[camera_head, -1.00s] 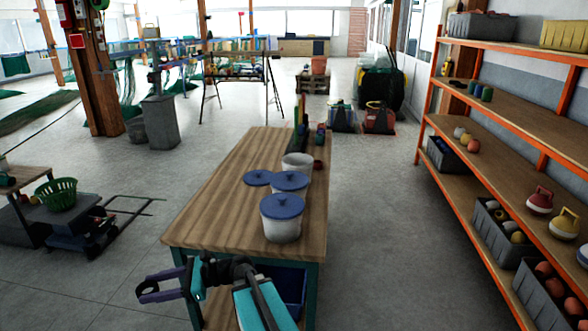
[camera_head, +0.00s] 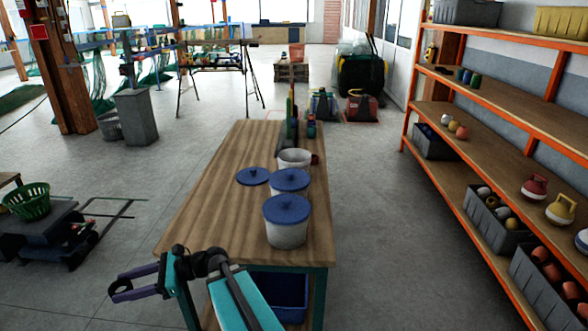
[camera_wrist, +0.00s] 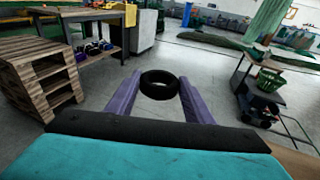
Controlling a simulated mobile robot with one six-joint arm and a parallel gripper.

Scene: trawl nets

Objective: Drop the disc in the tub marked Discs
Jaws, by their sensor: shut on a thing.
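My gripper (camera_wrist: 160,84) has purple fingers shut on a black ring-shaped disc (camera_wrist: 160,96), held between the fingertips. In the head view my gripper (camera_head: 124,287) is off the near left corner of the wooden table, clear of the tubs. On the table are white tubs: a near one (camera_head: 287,235) and a middle one (camera_head: 289,195) with blue lids on, and a far one (camera_head: 295,165) standing open. A loose blue lid (camera_head: 252,176) lies left of them. I can read no marking on any tub.
The wooden table (camera_head: 215,195) is bare on its left half. Small bottles (camera_head: 311,128) stand at its far end. An orange-framed shelf (camera_head: 505,122) with crates stands on the right. A green basket (camera_head: 27,201) is at the left. A pallet stack (camera_wrist: 40,75) shows in the wrist view.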

